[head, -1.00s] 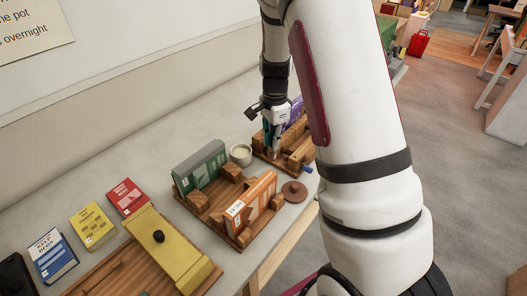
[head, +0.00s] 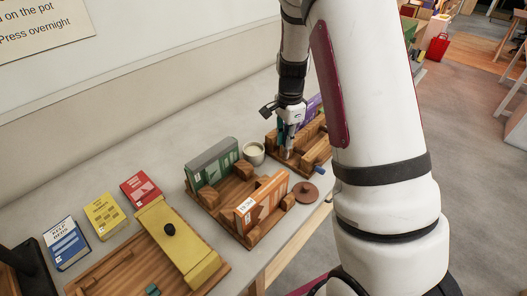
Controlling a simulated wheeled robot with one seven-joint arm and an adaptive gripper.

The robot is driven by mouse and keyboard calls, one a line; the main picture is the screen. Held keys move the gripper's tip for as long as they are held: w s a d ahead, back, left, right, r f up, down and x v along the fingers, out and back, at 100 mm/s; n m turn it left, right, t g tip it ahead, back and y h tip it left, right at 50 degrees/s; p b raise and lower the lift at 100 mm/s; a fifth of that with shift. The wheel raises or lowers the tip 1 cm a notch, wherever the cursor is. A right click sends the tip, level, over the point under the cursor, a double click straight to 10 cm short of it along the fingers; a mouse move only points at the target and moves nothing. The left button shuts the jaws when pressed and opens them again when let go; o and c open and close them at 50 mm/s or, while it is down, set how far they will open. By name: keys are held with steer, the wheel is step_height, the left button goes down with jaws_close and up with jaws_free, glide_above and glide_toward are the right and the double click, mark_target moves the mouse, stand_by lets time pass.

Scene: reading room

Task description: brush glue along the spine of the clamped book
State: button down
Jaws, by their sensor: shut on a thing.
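My gripper (head: 287,146) points down over the far wooden press (head: 311,156). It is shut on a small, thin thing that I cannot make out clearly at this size. A purple book (head: 314,108) stands upright in that press, partly hidden by my arm. A nearer wooden press (head: 229,194) holds a green book (head: 211,164) at its back and an orange book (head: 262,203) at its front, both upright. A pale pot (head: 253,153) with whitish content stands left of my gripper. I cannot tell whether the held thing touches a book.
A round brown lid (head: 305,192) lies near the table's front edge. Red (head: 140,188), yellow (head: 105,215) and blue (head: 66,242) books lie at the left. A wooden board with a yellow bar (head: 178,245) and dark knob lies in front of them.

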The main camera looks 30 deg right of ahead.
steer(key=w+a+t+y+p, duration=0.1)
steer(key=w+a+t, duration=0.25)
steer(key=w, duration=0.75)
steer(key=shift+a+f+b, duration=0.15)
steer(key=shift+f+b, duration=0.1)
steer(key=shift+f, duration=0.7)
steer(key=shift+a+f+b, duration=0.2)
steer(key=shift+f, duration=0.8)
steer(key=shift+a+f+b, duration=0.15)
steer(key=shift+f+b, duration=0.1)
steer(key=shift+f, duration=0.7)
steer(key=shift+f+y, duration=0.3)
steer(key=shift+f, duration=0.3)
steer(key=shift+r, duration=0.1)
step_height(320, 180, up, 7)
steer(key=p, duration=0.1)
stand_by(0.4)
stand_by(0.6)
